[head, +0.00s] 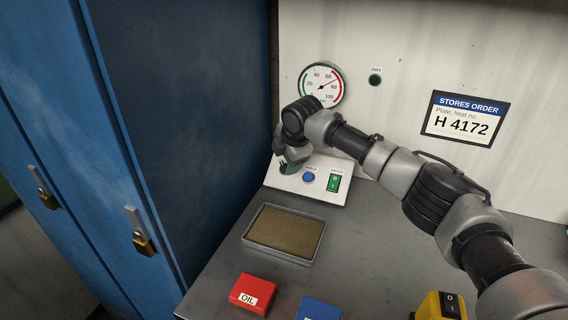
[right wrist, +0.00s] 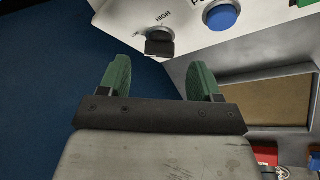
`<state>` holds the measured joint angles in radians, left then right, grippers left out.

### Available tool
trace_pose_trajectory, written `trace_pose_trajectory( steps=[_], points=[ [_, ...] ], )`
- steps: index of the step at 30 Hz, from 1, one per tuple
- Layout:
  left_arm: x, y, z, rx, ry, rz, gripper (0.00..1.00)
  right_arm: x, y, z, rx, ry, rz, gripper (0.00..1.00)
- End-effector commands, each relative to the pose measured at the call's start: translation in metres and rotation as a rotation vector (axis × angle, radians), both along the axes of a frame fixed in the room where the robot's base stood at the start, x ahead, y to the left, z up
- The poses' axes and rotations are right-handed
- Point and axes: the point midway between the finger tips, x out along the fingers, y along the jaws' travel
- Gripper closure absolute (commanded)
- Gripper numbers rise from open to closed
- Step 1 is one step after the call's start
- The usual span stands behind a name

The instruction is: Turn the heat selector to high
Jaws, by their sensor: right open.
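The heat selector is a dark knob (right wrist: 160,42) on the sloped white control panel (head: 335,165). It shows in the right wrist view just below a HIGH label (right wrist: 163,17); its pointer setting cannot be told. In the head view my right gripper and wrist hide the knob. My right gripper (right wrist: 159,66) is open, with its two green fingers apart. The knob appears beyond the fingertips, between them in the picture, with no visible contact. In the head view the right gripper (head: 284,166) is at the panel's left end. My left gripper is not in view.
A blue button (head: 308,177) and a green rocker switch (head: 334,183) sit right of the gripper on the panel. A tray (head: 249,240), a red OIL block (head: 253,293) and a blue block (head: 319,309) are on the bench. Blue lockers (head: 175,120) stand close on the left.

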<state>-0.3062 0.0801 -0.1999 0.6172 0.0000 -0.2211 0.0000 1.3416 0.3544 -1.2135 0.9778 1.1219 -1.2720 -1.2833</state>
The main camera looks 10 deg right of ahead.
Motion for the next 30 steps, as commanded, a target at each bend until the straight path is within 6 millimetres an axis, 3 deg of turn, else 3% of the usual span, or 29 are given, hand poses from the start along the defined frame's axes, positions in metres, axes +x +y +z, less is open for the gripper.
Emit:
trace_pose_trajectory(
  steps=[7, 18, 27, 30],
  points=[
    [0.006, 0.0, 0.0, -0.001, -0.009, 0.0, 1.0, 0.012, 0.004, -0.029, -0.001, 0.001, 0.001, 0.36],
    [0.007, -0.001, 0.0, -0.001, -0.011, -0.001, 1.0, 0.014, 0.004, -0.033, 0.0, -0.001, 0.001, 0.36],
    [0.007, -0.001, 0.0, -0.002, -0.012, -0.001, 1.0, 0.014, 0.004, -0.033, 0.0, -0.001, 0.0, 0.82],
    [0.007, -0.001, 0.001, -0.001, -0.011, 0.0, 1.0, 0.014, 0.004, -0.033, 0.0, -0.001, 0.0, 0.85]
  ],
)
